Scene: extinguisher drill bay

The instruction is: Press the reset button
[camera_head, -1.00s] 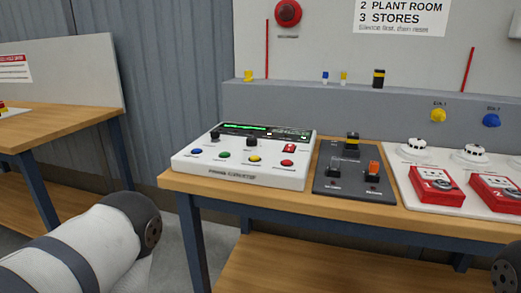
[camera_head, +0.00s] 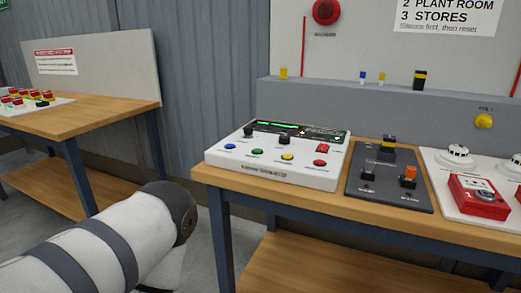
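A white control panel (camera_head: 275,174) with a lit green display (camera_head: 282,126) stands on the wooden bench in the middle of the view. Along its front are a blue button (camera_head: 230,146), a green button (camera_head: 257,152), a yellow button (camera_head: 287,156) and a red button (camera_head: 320,162). Behind them are two black knobs and a small red part (camera_head: 323,148). The button labels are too small to read, so I cannot tell which is the reset button. My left arm shows at the lower left, apart from the panel. Neither gripper is in view.
Right of the panel are a dark switch plate (camera_head: 388,197) with an orange switch and a white board with red call points (camera_head: 478,196) and detectors. A second bench (camera_head: 85,118) with several small buttons stands at left. Floor shows between the benches.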

